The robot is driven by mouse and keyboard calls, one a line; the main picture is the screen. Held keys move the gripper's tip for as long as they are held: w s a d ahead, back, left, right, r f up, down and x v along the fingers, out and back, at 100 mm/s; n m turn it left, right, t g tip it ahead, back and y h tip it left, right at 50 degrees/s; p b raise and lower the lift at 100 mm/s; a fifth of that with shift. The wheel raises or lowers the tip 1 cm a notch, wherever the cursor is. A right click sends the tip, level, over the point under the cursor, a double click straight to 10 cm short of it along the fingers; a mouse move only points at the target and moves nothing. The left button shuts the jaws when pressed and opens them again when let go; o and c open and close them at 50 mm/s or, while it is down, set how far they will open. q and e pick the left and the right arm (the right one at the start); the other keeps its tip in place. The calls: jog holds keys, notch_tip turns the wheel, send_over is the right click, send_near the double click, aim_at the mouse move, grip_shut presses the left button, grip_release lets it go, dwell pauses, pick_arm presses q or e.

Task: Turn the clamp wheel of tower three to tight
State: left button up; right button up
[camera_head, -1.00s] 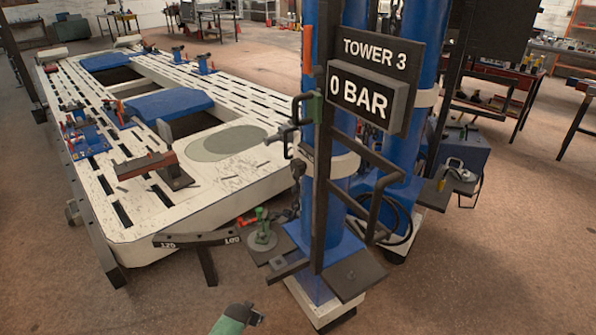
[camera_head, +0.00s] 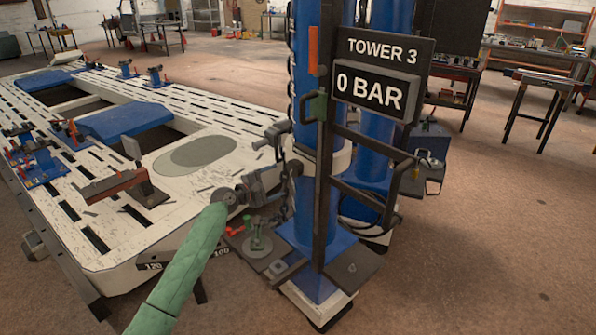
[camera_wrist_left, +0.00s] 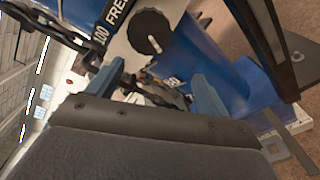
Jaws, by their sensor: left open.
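Tower three is a pair of blue columns (camera_head: 305,100) with a dark sign (camera_head: 378,75) reading "TOWER 3" and "0 BAR". My left gripper (camera_head: 276,176) is open and empty, beside the near column's left side. In the left wrist view its two blue fingers (camera_wrist_left: 158,74) are spread. Beyond and above them is a round black wheel (camera_wrist_left: 148,32) on a pale plate marked "FREE" and "100". The fingers look apart from this wheel. I cannot pick the wheel out clearly in the head view. My right gripper is not in view.
A dark upright frame with a bent bar (camera_head: 372,165) stands at the tower's front. A white slotted bench (camera_head: 205,200) with clamps fills the left.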

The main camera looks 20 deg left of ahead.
aim_at(292, 170)
pick_arm(q)
jog(key=w+d+r+n, duration=0.1)
jog(key=n, duration=0.2)
jog(key=w+d+n+h+p, duration=0.1)
jog(key=w+d+n, duration=0.1)
jog(key=n, duration=0.1)
jog(key=w+d+r+n+p, duration=0.1)
jog(key=w+n, duration=0.1)
jog(key=n, duration=0.2)
jog(key=shift+w+d+r, duration=0.15)
jog(key=shift+d+r, duration=0.15)
jog(key=shift+d, duration=0.05)
jog(key=shift+w+d+f, duration=0.1)
jog(key=shift+w+d, duration=0.2)
jog(key=shift+w, duration=0.2)
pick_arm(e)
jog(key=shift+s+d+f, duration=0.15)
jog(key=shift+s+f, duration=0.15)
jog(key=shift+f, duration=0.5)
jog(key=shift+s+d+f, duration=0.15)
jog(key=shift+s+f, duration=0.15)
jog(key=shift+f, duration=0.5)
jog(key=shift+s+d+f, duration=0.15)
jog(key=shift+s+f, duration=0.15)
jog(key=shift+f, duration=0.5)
pick_arm(q)
jog(key=c, duration=1)
